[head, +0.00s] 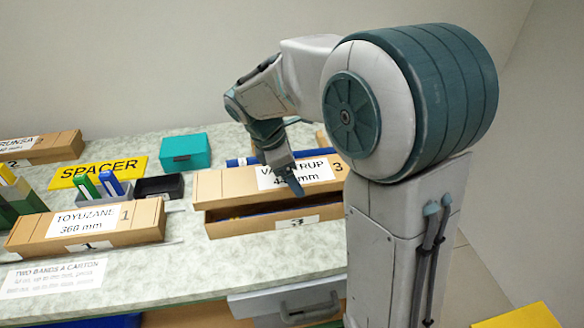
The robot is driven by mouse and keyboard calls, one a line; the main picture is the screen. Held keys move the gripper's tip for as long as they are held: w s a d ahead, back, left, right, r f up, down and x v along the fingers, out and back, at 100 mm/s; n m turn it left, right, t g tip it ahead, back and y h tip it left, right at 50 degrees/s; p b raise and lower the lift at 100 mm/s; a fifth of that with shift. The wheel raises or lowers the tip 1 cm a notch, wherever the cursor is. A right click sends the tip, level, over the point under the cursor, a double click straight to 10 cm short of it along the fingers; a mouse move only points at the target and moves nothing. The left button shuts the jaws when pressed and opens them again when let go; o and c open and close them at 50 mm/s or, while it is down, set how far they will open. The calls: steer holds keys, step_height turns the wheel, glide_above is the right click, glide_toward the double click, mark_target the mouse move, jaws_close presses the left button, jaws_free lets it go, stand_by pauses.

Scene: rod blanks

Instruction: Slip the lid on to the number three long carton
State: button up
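The number three long carton (222,229) is a brown cardboard box at the table's front edge, with a white "3" tag on its near side. Its top is partly open, and something blue shows in the dark gap. Its brown lid (222,184), with a white label and a "3", is above and towards the back of the carton, slightly raised from its near rim. My gripper (288,178) comes down over the lid's label, with a finger at the near side, and appears shut on it. The far finger and the carton's far rim are hidden.
A closed number one carton (60,247) lies left, with a black tray (160,187) and a teal box (186,152) behind. A yellow SPACER sign (98,171) and another carton (55,149) are further back. A blue rod (240,162) lies behind the lid.

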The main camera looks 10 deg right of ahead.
steer(key=shift+f+b, duration=1.1)
steer(key=shift+f, duration=1.15)
steer(key=shift+p, duration=0.75)
steer(key=shift+f+b, duration=1)
steer(key=shift+f, duration=0.85)
steer(key=o, duration=0.9)
steer(key=shift+r, duration=0.1)
step_height(320, 180, up, 13)
steer(key=p, duration=0.2)
glide_above(268, 177)
steer(key=shift+f, duration=0.2)
